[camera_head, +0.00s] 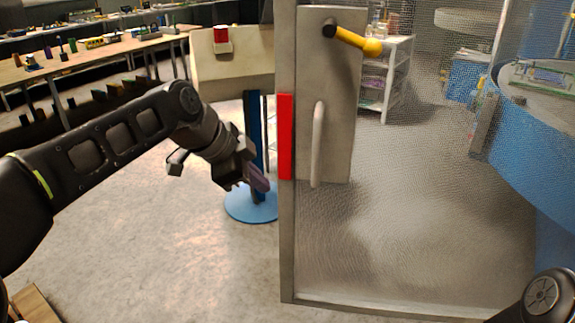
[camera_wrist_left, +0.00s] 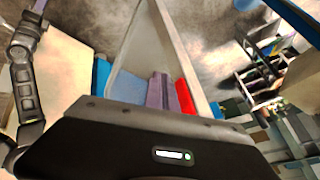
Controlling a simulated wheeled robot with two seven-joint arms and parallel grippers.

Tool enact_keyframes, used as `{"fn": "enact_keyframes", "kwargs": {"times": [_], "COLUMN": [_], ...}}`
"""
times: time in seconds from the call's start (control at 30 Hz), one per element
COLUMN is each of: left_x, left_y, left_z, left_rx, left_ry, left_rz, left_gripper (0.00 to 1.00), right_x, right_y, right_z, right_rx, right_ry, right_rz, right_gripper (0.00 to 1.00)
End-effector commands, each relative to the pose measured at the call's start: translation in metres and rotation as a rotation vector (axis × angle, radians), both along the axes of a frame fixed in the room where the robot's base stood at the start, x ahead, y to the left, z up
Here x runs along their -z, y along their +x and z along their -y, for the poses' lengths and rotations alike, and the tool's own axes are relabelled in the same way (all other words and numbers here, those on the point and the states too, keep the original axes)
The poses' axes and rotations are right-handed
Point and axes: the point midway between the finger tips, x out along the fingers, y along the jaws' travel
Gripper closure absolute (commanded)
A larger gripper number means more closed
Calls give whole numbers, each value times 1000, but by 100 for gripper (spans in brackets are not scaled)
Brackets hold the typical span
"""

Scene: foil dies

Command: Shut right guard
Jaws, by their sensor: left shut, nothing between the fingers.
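The guard (camera_head: 420,215) is a mesh panel in a grey metal frame, filling the right half of the head view. Near its left edge is a grey plate with an upright bar handle (camera_head: 318,145), a lever with a yellow knob (camera_head: 372,47) above it, and a red strip (camera_head: 286,137) on the frame edge. My left gripper (camera_head: 258,178) is shut and empty, just left of that edge, below the red strip's middle. In the left wrist view its purple fingers (camera_wrist_left: 159,92) appear beside the red strip (camera_wrist_left: 186,98). Contact cannot be told. My right gripper is out of view.
Behind the gripper, a beige control box (camera_head: 235,72) with a red button (camera_head: 221,34) stands on a blue post and round base (camera_head: 250,203). Blue machinery (camera_head: 530,150) and a white shelf (camera_head: 388,75) show through the mesh.

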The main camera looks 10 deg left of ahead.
Motion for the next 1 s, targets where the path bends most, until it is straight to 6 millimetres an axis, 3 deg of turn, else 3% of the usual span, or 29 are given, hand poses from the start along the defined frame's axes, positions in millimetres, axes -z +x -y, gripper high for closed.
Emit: {"fn": "enact_keyframes", "kwargs": {"times": [0.03, 0.1, 0.23, 0.67, 1.0], "left_x": [-30, -54, -69, -64, -25], "left_y": [-10, -22, -31, -28, -5], "left_z": [-6, -11, -13, -11, 6], "left_rx": [37, 83, 119, 118, 120], "left_ry": [26, 55, 78, 76, 76], "left_rz": [41, 71, 90, 87, 84], "left_gripper": [100, 100, 100, 100, 100], "right_x": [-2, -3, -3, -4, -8], "right_y": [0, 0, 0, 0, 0], "right_z": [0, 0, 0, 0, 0], "right_rx": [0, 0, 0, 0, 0], "right_ry": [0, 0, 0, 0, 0], "right_rz": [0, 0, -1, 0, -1], "right_gripper": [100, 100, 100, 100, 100]}}
